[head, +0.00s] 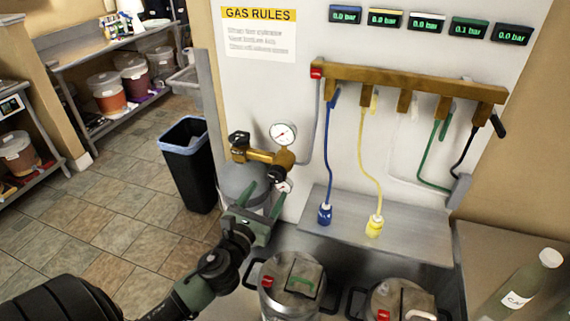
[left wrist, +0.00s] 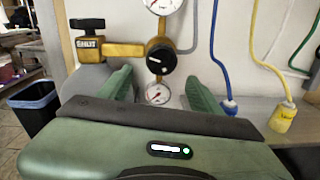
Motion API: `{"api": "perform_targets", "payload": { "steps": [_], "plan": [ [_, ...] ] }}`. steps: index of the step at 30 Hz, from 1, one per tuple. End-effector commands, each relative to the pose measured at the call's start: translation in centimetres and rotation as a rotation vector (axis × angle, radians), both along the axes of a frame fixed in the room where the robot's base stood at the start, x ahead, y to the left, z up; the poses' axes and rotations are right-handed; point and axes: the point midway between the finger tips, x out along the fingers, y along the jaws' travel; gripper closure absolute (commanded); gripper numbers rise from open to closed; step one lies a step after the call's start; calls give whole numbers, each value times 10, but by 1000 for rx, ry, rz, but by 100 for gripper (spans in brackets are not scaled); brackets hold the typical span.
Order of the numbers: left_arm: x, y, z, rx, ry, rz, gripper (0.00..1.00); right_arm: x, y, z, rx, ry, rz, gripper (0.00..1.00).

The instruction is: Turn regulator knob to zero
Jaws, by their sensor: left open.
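The brass regulator (head: 262,156) sits on a grey gas cylinder (head: 240,181) against the white wall. Its black round knob (head: 276,173) faces outward and also shows in the left wrist view (left wrist: 161,61), with a pale mark on its face. One dial gauge (head: 283,134) is above the knob and a second (left wrist: 158,94) is below it. My left gripper (head: 262,202) is open and empty, just below and in front of the regulator. In the left wrist view its fingers stand on either side of the lower gauge, with the knob beyond and above, apart from them. My right gripper is not in view.
Blue (head: 325,214) and yellow (head: 374,226) connectors stand on a metal shelf. Lidded kegs (head: 292,282) are in front. A black bin (head: 190,165) is left.

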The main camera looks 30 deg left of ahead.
Motion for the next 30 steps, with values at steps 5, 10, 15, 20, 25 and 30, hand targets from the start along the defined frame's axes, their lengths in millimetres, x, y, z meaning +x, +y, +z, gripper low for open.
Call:
{"api": "perform_targets", "payload": {
  "steps": [5, 10, 15, 20, 25, 30],
  "plan": [
    [17, 3, 3, 25, -1, -6, 35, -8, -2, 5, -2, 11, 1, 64],
    [45, 9, 3, 20, -1, -5, 35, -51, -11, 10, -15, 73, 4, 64],
    [67, 13, 1, 19, 0, -5, 35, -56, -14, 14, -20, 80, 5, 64],
    [76, 15, 0, 18, 0, -5, 35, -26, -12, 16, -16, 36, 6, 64],
    [77, 15, -1, 18, 1, -5, 35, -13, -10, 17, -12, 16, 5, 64],
    [76, 15, -1, 18, 1, -5, 60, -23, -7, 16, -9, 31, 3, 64]
  ]
}}
